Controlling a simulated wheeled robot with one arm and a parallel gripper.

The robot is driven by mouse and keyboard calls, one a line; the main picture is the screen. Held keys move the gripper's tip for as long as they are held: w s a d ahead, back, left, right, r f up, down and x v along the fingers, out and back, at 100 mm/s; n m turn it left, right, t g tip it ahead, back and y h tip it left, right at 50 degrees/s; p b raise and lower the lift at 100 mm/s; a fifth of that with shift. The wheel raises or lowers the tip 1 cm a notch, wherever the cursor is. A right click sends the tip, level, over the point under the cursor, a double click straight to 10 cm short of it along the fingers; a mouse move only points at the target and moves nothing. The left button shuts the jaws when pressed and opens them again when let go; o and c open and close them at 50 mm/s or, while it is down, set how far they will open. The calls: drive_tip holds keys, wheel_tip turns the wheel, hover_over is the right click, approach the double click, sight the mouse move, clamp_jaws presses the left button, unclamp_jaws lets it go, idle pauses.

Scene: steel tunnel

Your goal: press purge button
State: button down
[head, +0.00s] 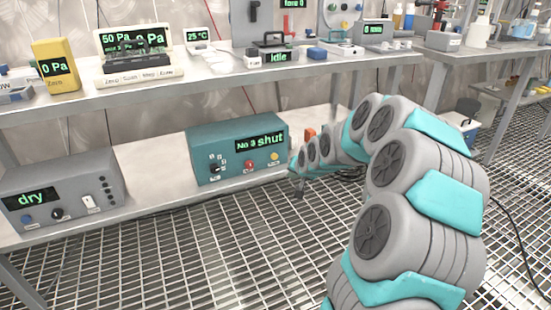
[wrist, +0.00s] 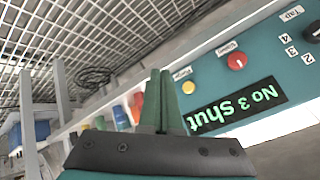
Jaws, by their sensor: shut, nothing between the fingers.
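The teal control box (head: 237,150) stands on the lower shelf in the head view, its display reading "No 3 shut". Its front has a dial (head: 214,168), a red button (head: 249,164) and a yellow button (head: 275,156). In the wrist view the box front (wrist: 262,65) appears upside down. The yellow button (wrist: 189,87) has a small label that seems to read "Purge"; the red button (wrist: 237,61) is farther right. My gripper (wrist: 161,72) is shut and empty, its tips left of the yellow button in that view. Whether they touch the box I cannot tell.
A grey box (head: 65,190) reading "dry" stands at the left of the lower shelf. The upper shelf (head: 215,75) holds several instruments. In the wrist view, several coloured items (wrist: 120,115) sit beyond the box. The grated floor (head: 220,250) before the shelf is open.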

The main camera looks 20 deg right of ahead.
drive_tip(key=shift+w, duration=0.1)
drive_tip(key=shift+w+a+p, duration=0.15)
drive_tip(key=shift+w+p, duration=1.45)
drive_tip(key=shift+w, duration=2.7)
drive_tip(key=shift+w, duration=0.2)
drive_tip(key=shift+w, duration=0.25)
drive_tip(key=shift+w, duration=0.35)
drive_tip(key=shift+s, duration=0.8)
drive_tip(key=shift+s+b, duration=1)
drive_tip(key=shift+s, duration=1.5)
